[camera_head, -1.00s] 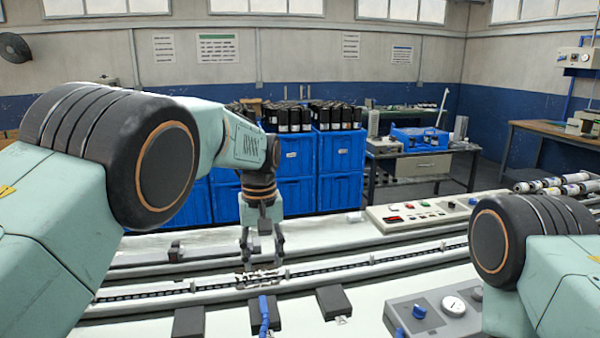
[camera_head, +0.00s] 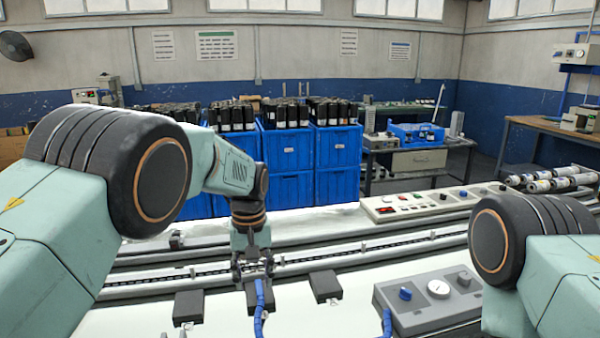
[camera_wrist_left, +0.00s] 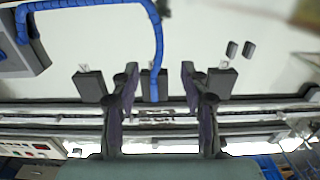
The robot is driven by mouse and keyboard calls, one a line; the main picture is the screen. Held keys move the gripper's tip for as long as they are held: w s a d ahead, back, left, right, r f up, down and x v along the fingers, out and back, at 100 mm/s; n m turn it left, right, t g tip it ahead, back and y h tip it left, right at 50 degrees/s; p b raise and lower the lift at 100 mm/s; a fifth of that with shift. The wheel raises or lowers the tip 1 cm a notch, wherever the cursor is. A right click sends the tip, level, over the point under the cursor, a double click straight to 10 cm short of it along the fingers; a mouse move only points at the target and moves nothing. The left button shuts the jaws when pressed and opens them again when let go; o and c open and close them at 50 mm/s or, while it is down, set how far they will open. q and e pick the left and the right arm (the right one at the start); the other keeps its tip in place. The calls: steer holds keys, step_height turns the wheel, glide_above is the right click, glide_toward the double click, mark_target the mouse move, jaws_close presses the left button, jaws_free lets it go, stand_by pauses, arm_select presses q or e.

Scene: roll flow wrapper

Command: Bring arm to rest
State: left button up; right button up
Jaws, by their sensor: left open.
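My left arm comes in from the left in the head view. Its left gripper (camera_head: 252,270) points down over the conveyor rail (camera_head: 350,246), in front of the blue crates. In the left wrist view the two fingers of the left gripper (camera_wrist_left: 158,85) stand well apart, with nothing held between them. A blue hose (camera_wrist_left: 157,45) and a dark block show beyond the fingertips. Whether the fingers touch the rail cannot be told. Only the upper part of my right arm shows at the right edge of the head view; its gripper is out of view.
Dark blocks (camera_head: 324,286) lie along the near side of the rail. A grey box with a gauge (camera_head: 428,303) stands at the lower right. A control panel (camera_head: 425,202) lies behind the rail. Blue crates (camera_head: 287,163) with black items stand farther back.

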arm_select(q)
steer(key=s+a+f, duration=0.5)
steer(key=s+f, duration=0.3)
steer(key=f, duration=0.3)
steer(key=s+a+f, duration=0.5)
steer(key=s+f, duration=0.3)
steer(key=f, duration=0.2)
steer(key=s+a+f+m, duration=0.1)
steer(key=s+a, duration=0.1)
steer(key=s, duration=1.2)
steer(key=s+a+f+m, duration=0.1)
steer(key=s, duration=1.2)
step_height(320, 180, down, 12)
steer(key=b, duration=1.2)
steer(key=shift+s+a+b, duration=0.15)
steer(key=shift+s+b, duration=0.05)
steer(key=shift+b, duration=0.15)
steer(key=shift+r, duration=0.1)
steer(key=shift+w, duration=0.15)
